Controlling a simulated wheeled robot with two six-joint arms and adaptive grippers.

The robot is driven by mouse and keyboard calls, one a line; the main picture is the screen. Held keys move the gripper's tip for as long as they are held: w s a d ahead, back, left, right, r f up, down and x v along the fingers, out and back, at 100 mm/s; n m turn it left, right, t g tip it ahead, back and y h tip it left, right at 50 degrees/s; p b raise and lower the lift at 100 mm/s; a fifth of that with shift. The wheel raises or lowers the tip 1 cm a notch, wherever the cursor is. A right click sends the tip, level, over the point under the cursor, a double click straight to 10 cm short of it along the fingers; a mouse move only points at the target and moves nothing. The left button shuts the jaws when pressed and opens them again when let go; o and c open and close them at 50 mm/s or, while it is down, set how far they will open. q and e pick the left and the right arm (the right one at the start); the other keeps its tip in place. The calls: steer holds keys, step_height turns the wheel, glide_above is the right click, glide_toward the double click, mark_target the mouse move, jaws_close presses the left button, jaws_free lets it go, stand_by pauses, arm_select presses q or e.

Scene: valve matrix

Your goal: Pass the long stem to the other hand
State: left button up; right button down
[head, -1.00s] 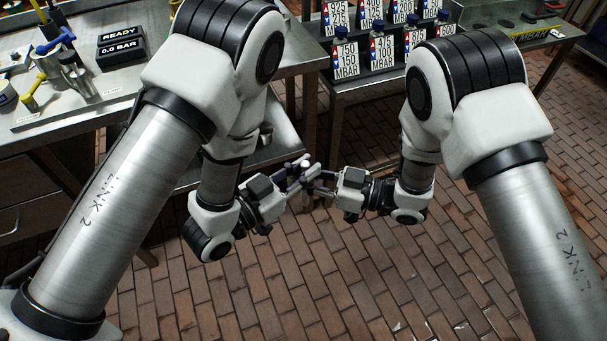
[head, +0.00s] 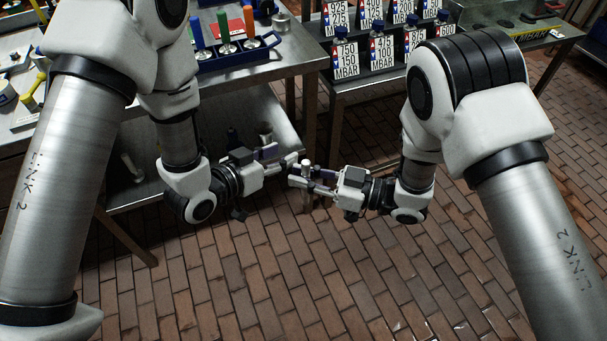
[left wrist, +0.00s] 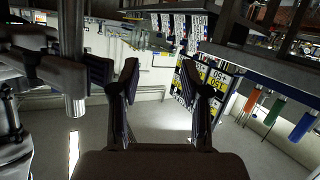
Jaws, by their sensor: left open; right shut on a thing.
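The long stem shows in the head view as a small pale upright end (head: 306,164) between the fingers of my right gripper (head: 304,176), which is shut on it in mid-air above the floor. In the left wrist view the stem is a grey metal cylinder (left wrist: 72,45) at the left, between the dark finger pads of my right gripper. My left gripper (head: 280,157) is open and empty, just left of the stem and apart from it. Its two spread fingers (left wrist: 163,85) have nothing between them in the left wrist view. Part of the stem is hidden by the right fingers.
A metal bench (head: 300,66) with a lower shelf (head: 140,187) stands behind my left arm. A blue tray (head: 222,64) with coloured-handled tools is on it. A rack (head: 385,78) of labelled pressure blocks stands behind. The brick floor (head: 300,270) below the grippers is clear.

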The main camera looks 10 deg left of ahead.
arm_select(q)
steer(key=s+a+f+n+g+y, duration=0.2)
steer(key=s+a+f+g+y, duration=0.15)
steer(key=s+f, duration=0.4)
steer(key=s+a+f+n+g+y, duration=0.1)
steer(key=s+a+f+g+y, duration=0.2)
steer(key=f, duration=0.7)
steer(key=s+a+f+n+g, duration=0.1)
steer(key=s+a+f+g, duration=0.1)
steer(key=s, duration=0.6)
steer(key=s+a+f+n+g+y, duration=0.1)
steer(key=s+a+f+g, duration=0.2)
steer(key=s, duration=0.5)
steer(key=shift+a+f+g, duration=0.35)
steer(key=shift+a+f, duration=0.1)
steer(key=shift+f, duration=0.2)
